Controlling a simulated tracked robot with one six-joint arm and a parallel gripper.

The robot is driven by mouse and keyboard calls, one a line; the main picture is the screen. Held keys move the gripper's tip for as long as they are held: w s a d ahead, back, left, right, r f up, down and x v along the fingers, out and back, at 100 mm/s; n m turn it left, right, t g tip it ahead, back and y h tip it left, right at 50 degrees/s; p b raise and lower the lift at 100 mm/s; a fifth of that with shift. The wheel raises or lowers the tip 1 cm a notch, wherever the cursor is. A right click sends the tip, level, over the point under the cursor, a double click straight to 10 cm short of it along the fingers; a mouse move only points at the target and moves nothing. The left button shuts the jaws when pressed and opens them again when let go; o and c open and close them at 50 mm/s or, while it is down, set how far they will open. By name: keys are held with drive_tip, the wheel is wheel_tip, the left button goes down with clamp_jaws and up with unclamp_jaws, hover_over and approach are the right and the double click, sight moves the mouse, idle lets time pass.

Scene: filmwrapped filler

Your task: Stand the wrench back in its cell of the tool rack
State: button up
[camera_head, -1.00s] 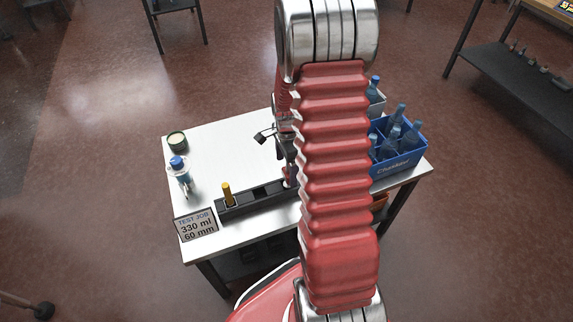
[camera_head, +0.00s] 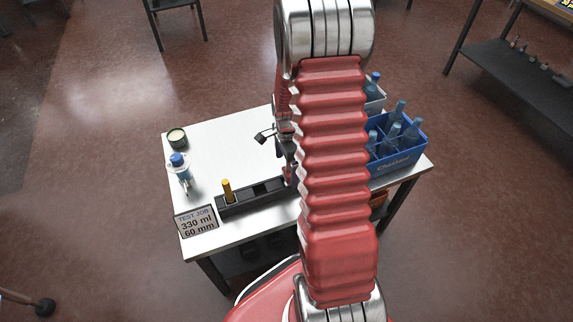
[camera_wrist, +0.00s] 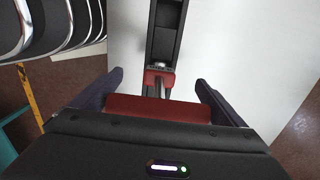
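The black tool rack (camera_head: 262,202) lies along the front edge of the white table, with a yellow-handled tool (camera_head: 227,190) upright in its left end. In the wrist view the rack (camera_wrist: 151,35) runs away from me, with an open, empty-looking cell. A red-topped piece with narrow dark parts, apparently the wrench (camera_wrist: 159,78), is at the rack's near end; I cannot tell whether it stands in a cell. My gripper (camera_wrist: 159,75) has its two dark purple fingers wide apart, one on each side of this piece, with gaps. My arm hides much of the rack's right end in the head view.
A blue crate of bottles (camera_head: 398,165) stands at the table's right. A blue-capped bottle (camera_head: 180,168), a green round tin (camera_head: 177,138) and a job sign (camera_head: 196,221) are at the left. The table's left middle is clear.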

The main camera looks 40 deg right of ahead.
drive_tip(key=shift+o, duration=0.5)
wheel_tip(320, 180, up, 14)
drive_tip(key=shift+f, duration=0.15)
idle(0.3)
drive_tip(key=shift+n, duration=0.3)
idle(0.7)
